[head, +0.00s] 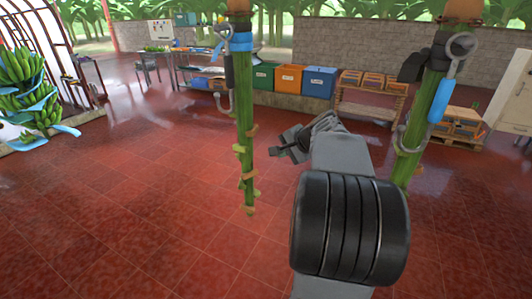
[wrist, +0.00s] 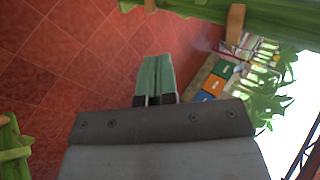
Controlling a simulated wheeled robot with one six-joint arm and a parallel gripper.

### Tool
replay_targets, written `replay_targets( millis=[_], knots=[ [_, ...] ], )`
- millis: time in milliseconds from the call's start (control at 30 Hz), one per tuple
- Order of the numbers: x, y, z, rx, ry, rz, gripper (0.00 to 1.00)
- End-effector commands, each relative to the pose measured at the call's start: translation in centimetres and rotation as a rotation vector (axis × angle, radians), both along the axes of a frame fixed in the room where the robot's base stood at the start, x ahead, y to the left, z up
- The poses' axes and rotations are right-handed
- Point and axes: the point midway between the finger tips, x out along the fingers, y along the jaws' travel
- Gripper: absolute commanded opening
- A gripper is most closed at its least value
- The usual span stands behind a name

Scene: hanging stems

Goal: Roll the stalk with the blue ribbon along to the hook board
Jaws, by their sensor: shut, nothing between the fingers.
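The stalk with the blue ribbon (head: 246,130) hangs upright left of centre in the head view. Its blue ribbon (head: 242,42) is wrapped near the top, beside a metal hook with a dark sleeve. A second stalk (head: 424,105) hangs at the right, with a dark band and a hook with a light-blue sleeve. My gripper (head: 283,144) is between the two, right of the ribboned stalk and apart from it. In the wrist view, my gripper's fingers (wrist: 157,75) are shut and empty; stalks cross the top right and lower left. I cannot make out the hook board for certain.
Green, orange and blue bins (head: 289,77) stand along the back wall, with wooden crates (head: 372,80) to their right. A banana bunch (head: 25,90) is at the far left. Work tables stand at the back left. The red tiled floor (head: 130,190) is clear.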

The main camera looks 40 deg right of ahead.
Motion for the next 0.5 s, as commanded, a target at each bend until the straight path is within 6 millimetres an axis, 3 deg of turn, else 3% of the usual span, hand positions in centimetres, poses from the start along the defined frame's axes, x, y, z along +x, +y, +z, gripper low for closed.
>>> replay_targets(
  millis=[500],
  knots=[
    [6.3, 0.5, -5.7, 0.012, -0.006, -0.017, 0.00]
  ],
)
